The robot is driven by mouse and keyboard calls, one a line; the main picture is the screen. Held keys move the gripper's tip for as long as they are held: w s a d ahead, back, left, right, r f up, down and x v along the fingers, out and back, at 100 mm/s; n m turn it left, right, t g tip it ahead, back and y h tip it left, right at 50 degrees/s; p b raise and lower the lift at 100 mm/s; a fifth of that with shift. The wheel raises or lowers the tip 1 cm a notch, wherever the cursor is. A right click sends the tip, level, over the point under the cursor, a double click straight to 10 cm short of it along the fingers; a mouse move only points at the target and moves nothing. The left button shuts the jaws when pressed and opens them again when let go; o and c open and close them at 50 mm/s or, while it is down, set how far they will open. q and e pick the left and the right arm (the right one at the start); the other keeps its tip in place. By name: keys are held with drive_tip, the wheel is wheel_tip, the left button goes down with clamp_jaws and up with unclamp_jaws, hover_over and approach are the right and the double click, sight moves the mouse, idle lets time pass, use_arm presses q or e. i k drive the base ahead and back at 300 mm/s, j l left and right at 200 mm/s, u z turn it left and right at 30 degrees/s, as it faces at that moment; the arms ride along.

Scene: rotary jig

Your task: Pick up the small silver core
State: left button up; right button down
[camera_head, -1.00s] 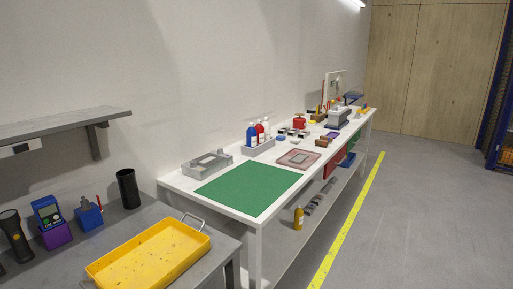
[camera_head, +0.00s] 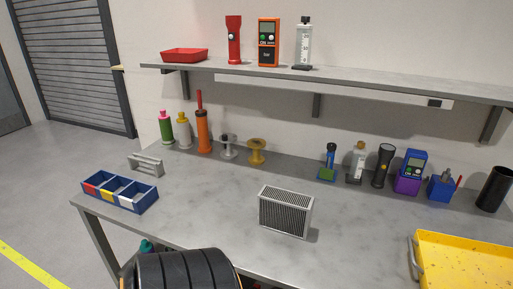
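A small silver core (camera_head: 285,212), a box-shaped block with a dark finned face and a pale frame, stands upright on the grey workbench (camera_head: 215,200). It is near the bench's front middle with clear surface around it. Neither of my grippers is in view.
A blue bin with coloured compartments (camera_head: 120,193) and a grey bracket (camera_head: 146,165) are on the left. Bottles, spools and tools line the back. A yellow tray (camera_head: 470,262) lies at right. A shelf (camera_head: 340,82) overhangs the bench. Black ribbed rounds (camera_head: 185,272) stand in front.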

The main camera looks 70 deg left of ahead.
sight(290, 213)
drive_tip(key=u, duration=1.85)
drive_tip(key=i+l+u, duration=0.1)
drive_tip(key=l+u, duration=0.15)
drive_tip(key=l, duration=0.2)
